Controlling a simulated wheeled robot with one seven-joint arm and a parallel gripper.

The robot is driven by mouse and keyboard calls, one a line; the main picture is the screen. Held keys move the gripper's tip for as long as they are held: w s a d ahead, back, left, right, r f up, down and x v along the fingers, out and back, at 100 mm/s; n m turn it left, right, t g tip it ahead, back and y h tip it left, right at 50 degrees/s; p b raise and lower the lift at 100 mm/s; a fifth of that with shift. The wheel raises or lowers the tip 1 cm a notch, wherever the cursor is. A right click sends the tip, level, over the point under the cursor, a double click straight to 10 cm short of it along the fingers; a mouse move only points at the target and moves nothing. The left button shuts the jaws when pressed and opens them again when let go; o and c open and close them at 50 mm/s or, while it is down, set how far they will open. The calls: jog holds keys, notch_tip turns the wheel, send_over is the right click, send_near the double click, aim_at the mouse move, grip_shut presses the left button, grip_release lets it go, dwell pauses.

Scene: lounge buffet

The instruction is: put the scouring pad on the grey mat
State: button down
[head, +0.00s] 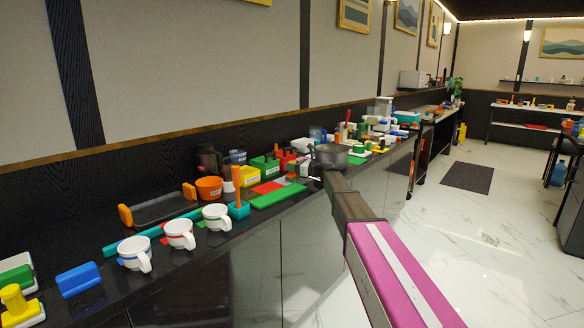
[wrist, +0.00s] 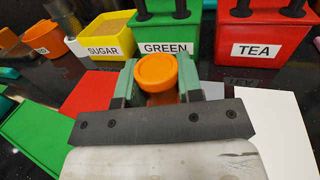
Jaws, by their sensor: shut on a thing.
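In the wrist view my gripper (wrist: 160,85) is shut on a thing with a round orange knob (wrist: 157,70). The green fingers stand on either side of the knob. The lower part of this thing is hidden by the gripper, so I cannot tell whether it is the scouring pad or whether it touches anything below. A light grey patch, which looks like the grey mat (wrist: 213,90), shows just right of the fingers, partly covered by my gripper.
A red mat (wrist: 85,93) and a green mat (wrist: 38,135) lie left of the gripper; a white sheet (wrist: 278,125) lies right. Behind stand a yellow SUGAR box (wrist: 105,38), a GREEN box (wrist: 166,33) and a red TEA box (wrist: 258,40). White cups (head: 180,233) line the counter's front.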

jog(key=shift+f, duration=0.1)
jog(key=c, duration=0.8)
grip_release()
jog(key=shift+s+d+r, duration=0.1)
jog(key=shift+d+r, duration=0.1)
jog(key=shift+d, duration=0.05)
jog(key=v, duration=1.1)
jog(key=shift+s+d, duration=0.1)
jog(key=shift+d, duration=0.15)
